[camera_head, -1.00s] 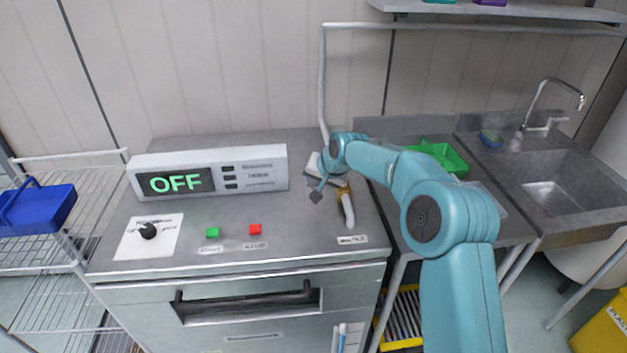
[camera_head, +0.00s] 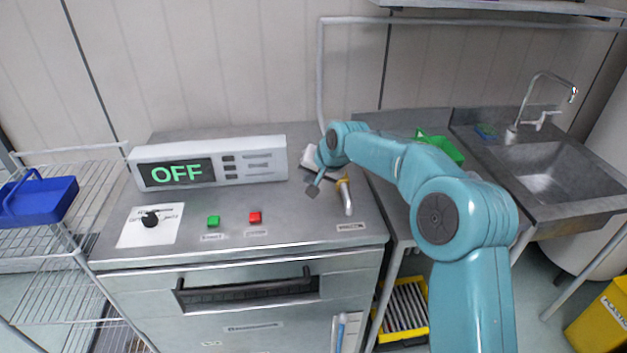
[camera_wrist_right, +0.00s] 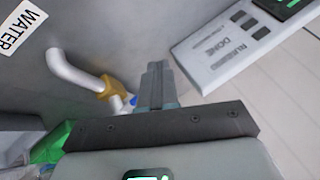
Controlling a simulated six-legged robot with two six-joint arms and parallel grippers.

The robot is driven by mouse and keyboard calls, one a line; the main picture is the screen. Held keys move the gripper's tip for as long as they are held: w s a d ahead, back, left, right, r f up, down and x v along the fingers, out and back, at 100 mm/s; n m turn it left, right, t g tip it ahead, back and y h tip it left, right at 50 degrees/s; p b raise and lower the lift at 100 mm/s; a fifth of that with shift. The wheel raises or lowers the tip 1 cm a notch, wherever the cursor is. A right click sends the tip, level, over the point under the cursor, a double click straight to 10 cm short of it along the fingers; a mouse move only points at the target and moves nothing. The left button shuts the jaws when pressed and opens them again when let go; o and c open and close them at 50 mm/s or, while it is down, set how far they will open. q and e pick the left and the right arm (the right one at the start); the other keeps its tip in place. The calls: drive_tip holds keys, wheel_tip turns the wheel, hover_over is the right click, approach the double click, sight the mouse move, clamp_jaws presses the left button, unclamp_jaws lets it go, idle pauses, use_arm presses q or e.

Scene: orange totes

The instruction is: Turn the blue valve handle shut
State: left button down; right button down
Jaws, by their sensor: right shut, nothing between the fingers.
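A white outlet pipe (camera_head: 347,202) with a brass valve body (camera_head: 343,184) stands on the steel counter, right of the display unit. The wrist view shows the same pipe (camera_wrist_right: 75,72) and brass fitting (camera_wrist_right: 115,88). A small piece of the blue valve handle (camera_wrist_right: 133,101) shows beside the brass; the rest is hidden behind my gripper. In the head view I cannot make out the handle. My right gripper (camera_head: 312,190) is shut and empty, just left of the valve. In the wrist view its fingers (camera_wrist_right: 155,72) are together near the blue handle; contact cannot be told.
A display unit (camera_head: 210,163) reading OFF stands left of my gripper. A black knob (camera_head: 150,219), a green button (camera_head: 213,221) and a red button (camera_head: 255,217) sit in front. A green tray (camera_head: 440,149) and a sink (camera_head: 560,178) are at the right.

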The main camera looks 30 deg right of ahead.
drive_tip(key=s+a+r, duration=0.2)
drive_tip(key=a+r, duration=0.1)
drive_tip(key=r, duration=0.2)
drive_tip(key=shift+a+r+b, duration=0.2)
drive_tip(key=shift+r+b, duration=0.15)
drive_tip(key=shift+b, duration=0.1)
drive_tip(key=shift+f, duration=0.1)
drive_tip(key=shift+s, duration=0.15)
